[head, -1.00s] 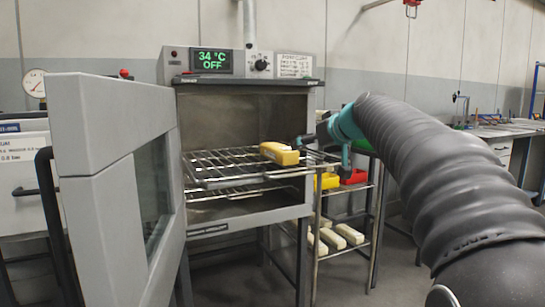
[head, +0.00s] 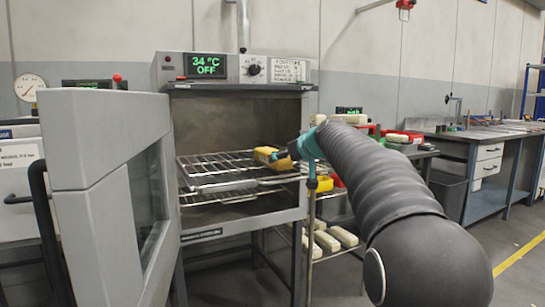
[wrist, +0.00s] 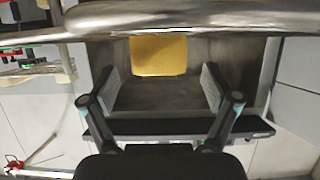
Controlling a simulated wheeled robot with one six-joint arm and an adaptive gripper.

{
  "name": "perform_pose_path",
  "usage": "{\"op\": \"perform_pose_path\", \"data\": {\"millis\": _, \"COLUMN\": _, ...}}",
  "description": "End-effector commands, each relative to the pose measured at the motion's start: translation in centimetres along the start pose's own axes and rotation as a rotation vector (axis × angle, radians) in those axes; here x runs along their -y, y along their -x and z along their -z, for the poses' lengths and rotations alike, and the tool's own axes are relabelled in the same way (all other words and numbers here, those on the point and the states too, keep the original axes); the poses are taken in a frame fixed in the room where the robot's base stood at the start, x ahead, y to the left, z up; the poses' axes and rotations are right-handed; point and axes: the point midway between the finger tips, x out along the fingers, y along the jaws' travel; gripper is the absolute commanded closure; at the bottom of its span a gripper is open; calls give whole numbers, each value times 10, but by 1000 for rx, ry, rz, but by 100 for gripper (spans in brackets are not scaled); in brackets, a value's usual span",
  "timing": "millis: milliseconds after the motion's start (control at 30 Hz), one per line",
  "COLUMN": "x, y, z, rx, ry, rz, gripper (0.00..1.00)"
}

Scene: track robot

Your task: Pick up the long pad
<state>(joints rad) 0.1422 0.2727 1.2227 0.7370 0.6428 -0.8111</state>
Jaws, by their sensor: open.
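The long pad (head: 266,154) is a yellow block lying on the oven's pulled-out upper wire rack (head: 215,168), near its right side. In the wrist view the pad (wrist: 160,54) shows as a plain yellow face, centred between my fingers. My gripper (head: 284,160) is at the pad's right end in the head view, and its dark fingers cover part of that end. In the wrist view my gripper (wrist: 157,78) is open, with a finger on each side and a gap between each finger and the pad. I cannot tell how deep the pad sits between them.
The grey oven (head: 235,112) has its door (head: 105,140) swung open on the left. A second rack sits below. A workbench (head: 485,140) stands farther right.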

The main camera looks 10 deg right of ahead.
Motion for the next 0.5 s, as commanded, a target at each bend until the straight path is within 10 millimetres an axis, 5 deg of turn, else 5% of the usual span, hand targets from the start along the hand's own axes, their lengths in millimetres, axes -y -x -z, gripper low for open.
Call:
{"op": "perform_pose_path", "data": {"millis": 200, "x": 0, "y": -29, "z": 0, "rx": 1, "ry": 0, "rz": 0, "gripper": 12}}
{"op": "perform_pose_path", "data": {"millis": 433, "x": 0, "y": -32, "z": -2, "rx": 0, "ry": 0, "rz": 0, "gripper": 12}}
{"op": "perform_pose_path", "data": {"millis": 500, "x": 0, "y": -32, "z": -2, "rx": 0, "ry": 0, "rz": -1, "gripper": 25}}
